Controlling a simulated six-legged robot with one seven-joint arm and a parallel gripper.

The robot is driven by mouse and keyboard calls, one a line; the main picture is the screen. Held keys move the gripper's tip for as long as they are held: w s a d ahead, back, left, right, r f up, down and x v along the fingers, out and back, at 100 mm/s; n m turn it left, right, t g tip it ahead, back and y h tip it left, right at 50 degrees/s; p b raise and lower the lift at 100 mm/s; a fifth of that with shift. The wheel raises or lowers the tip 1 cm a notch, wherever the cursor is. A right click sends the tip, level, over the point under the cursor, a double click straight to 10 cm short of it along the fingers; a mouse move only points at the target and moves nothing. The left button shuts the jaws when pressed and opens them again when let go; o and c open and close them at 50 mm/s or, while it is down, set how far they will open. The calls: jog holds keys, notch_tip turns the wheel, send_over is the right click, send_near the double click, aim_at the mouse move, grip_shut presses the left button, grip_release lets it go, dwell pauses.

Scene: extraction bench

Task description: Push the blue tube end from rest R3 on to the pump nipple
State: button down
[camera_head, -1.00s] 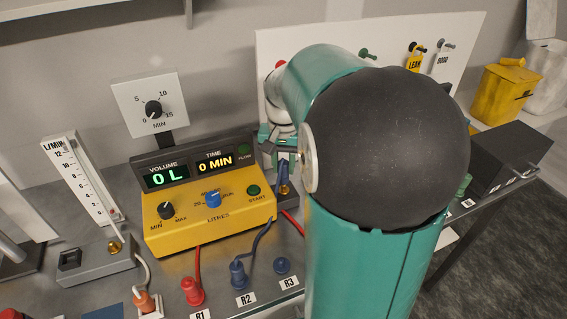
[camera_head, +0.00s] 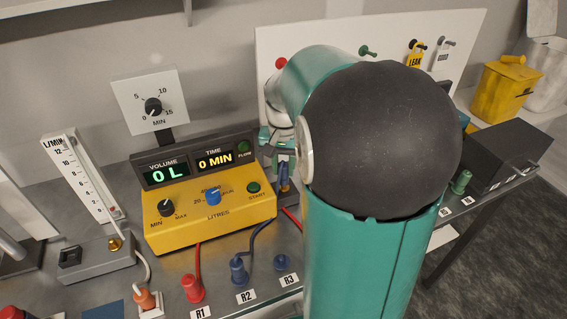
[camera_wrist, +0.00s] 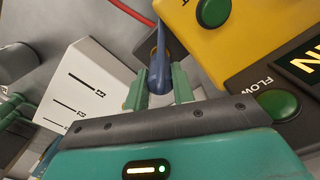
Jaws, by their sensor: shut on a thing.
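My gripper (camera_wrist: 160,92) is shut on a blue tube end (camera_wrist: 160,72), which shows between its two green fingers in the wrist view. In the head view the blue piece (camera_head: 284,177) hangs below my gripper (camera_head: 283,164), just right of the yellow pump unit (camera_head: 180,228). A small brass-coloured part shows beside the blue piece in the wrist view; I cannot tell whether it is the pump nipple or whether they touch. Rest R3 (camera_head: 283,263) shows as a short blue stub with no tube seen on it.
A red tube end (camera_head: 192,289) stands at R1 and a blue one (camera_head: 238,270) at R2, both with tubes running back. A flow meter (camera_head: 84,180) stands at left. A white panel with hooks and tags is behind my arm. My arm hides the bench's middle right.

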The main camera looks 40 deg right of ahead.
aim_at(283, 164)
jog(key=shift+f, duration=0.75)
jog(key=c, duration=1.1)
grip_release()
notch_tip(283, 164, up, 14)
jog(key=s+a+f+n+t, duration=0.2)
jog(key=s+a+n, duration=0.2)
jog(key=a, duration=0.6)
jog(key=s+a+f+n+t, duration=0.2)
jog(key=s+a+n, duration=0.3)
jog(key=s+a, duration=0.3)
jog(key=shift+s+a+t, duration=0.15)
jog(key=shift+a+t, duration=0.65)
jog(key=shift+a, duration=0.2)
